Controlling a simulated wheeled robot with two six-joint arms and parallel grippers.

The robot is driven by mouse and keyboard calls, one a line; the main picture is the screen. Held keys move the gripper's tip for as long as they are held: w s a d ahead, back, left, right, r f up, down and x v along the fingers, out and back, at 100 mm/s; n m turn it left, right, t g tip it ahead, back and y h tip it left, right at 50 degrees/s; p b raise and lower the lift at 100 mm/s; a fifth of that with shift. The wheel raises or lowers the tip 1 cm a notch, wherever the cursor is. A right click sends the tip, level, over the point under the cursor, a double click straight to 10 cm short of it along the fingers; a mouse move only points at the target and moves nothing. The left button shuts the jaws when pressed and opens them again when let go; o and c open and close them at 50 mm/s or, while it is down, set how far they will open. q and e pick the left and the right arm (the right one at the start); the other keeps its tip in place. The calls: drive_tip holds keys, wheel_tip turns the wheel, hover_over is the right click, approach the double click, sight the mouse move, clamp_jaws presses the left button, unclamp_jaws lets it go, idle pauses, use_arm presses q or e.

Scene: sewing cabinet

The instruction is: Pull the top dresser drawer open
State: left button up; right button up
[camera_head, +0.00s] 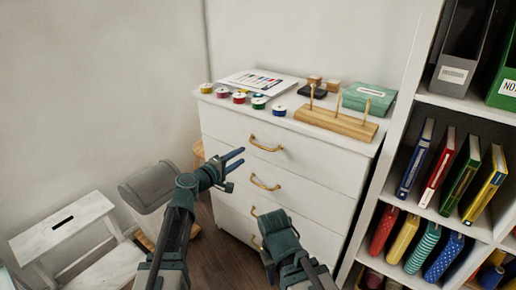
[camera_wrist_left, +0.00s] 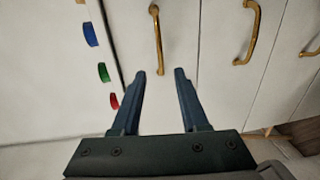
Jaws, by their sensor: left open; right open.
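The white dresser (camera_head: 327,152) stands against the wall with several drawers, each with a brass handle. The top drawer (camera_head: 231,126) is closed, and its curved handle (camera_head: 265,144) is in plain view. My left gripper (camera_head: 238,158) is open and empty, in front of the dresser just left of and below that handle. In the left wrist view, which is turned sideways, the top handle (camera_wrist_left: 157,40) lies ahead of the gap between my open fingers (camera_wrist_left: 160,73), apart from them. My right gripper (camera_head: 275,230) is open, lower down before the lower drawers; its fingertips are hard to make out.
Thread spools (camera_head: 239,97), a chart (camera_head: 258,82), a wooden peg rack (camera_head: 336,122) and a green box (camera_head: 369,98) sit on the dresser top. A bookshelf (camera_head: 463,102) stands close at right. A white stool (camera_head: 62,222) and grey bin (camera_head: 150,187) stand at left.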

sight(257, 146)
use_arm(q)
drive_tip(key=b+x, duration=0.1)
drive_tip(key=x, duration=1)
drive_tip(key=shift+w+d, duration=0.15)
clamp_jaws()
idle(1.0)
